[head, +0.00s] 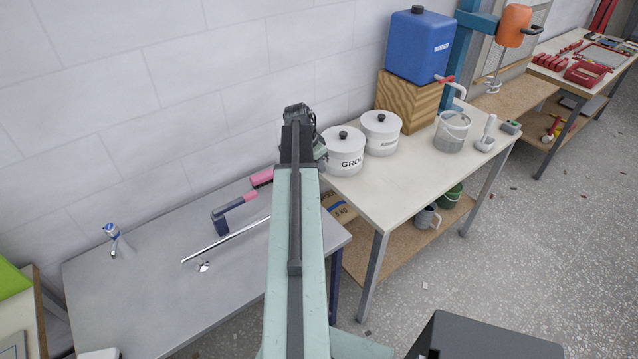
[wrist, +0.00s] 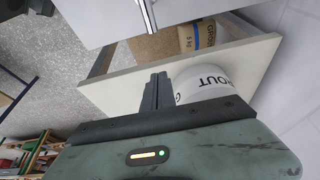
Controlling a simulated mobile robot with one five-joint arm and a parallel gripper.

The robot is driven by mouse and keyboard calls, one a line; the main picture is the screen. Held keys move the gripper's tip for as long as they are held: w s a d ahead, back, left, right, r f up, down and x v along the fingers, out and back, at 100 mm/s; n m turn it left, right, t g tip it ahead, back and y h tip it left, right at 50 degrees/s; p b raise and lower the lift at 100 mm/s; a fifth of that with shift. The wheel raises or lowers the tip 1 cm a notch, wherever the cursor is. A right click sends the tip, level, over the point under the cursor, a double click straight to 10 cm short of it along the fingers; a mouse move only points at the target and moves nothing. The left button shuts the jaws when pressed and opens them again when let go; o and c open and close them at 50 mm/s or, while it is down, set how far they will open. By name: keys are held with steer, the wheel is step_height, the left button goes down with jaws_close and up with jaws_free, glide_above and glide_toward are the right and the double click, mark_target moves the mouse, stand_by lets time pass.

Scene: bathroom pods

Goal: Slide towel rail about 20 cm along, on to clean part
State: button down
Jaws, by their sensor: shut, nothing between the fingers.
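The towel rail (head: 225,240) is a thin chrome bar lying slantwise on the grey table (head: 150,270), left of my arm. A small chrome fitting (head: 204,266) lies close beside it. My arm hides its right end in the head view; one end of the rail (wrist: 147,15) shows at the top of the wrist view. My gripper (wrist: 157,92) is shut and empty, apart from the rail, near the white grout tub. In the head view only its dark wrist (head: 298,125) shows clearly. I cannot tell which part of the rail is clean.
A blue-and-pink brush-like tool (head: 232,208) and a spray bottle (head: 116,238) are on the grey table. The grout tub (head: 343,152) and another white tub (head: 380,132) stand on the beige bench (head: 400,185). A paper bag (head: 338,207) sits on its lower shelf.

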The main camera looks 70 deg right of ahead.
steer(key=shift+w+a+f+b, duration=0.1)
steer(key=shift+a+f+b, duration=0.1)
steer(key=shift+f+b, duration=2.15)
steer(key=shift+w+a+f+b, duration=0.1)
steer(key=shift+a+f+b, duration=0.05)
steer(key=shift+f+b, duration=2.2)
steer(key=shift+s, duration=0.1)
